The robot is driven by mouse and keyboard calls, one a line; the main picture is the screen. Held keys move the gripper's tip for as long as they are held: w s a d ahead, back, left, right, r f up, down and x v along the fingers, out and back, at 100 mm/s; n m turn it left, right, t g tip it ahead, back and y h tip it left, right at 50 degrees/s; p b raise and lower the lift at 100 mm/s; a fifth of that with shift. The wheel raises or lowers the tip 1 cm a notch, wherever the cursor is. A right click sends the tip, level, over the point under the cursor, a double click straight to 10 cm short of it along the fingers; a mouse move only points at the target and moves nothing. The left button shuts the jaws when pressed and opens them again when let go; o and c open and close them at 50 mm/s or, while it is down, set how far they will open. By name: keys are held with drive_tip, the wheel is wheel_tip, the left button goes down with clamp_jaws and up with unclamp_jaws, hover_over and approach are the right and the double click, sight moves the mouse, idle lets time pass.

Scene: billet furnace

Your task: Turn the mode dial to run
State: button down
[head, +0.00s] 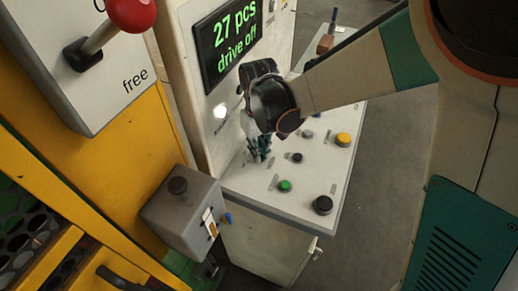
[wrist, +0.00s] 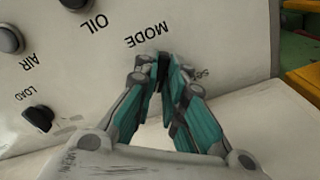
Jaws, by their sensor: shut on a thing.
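A small label (wrist: 202,73), partly readable as "ser", shows right of the fingertips. The display reads "27 pcs, drive off".
The desk (head: 240,186) carries a green button (head: 285,186), a black knob (head: 322,205) and a yellow button (head: 343,140). A grey box (head: 182,212) stands at its left. A red-knobbed lever (head: 130,12) is at upper left. The wrist view shows knobs marked OIL, AIR and LOAD (wrist: 38,117).

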drive_tip(key=shift+m, duration=0.9)
drive_tip(key=c, duration=1.7)
unclamp_jaws()
drive_tip(key=shift+o, duration=0.2)
wheel_tip(320, 180, up, 8)
drive_tip(key=shift+f, duration=0.2)
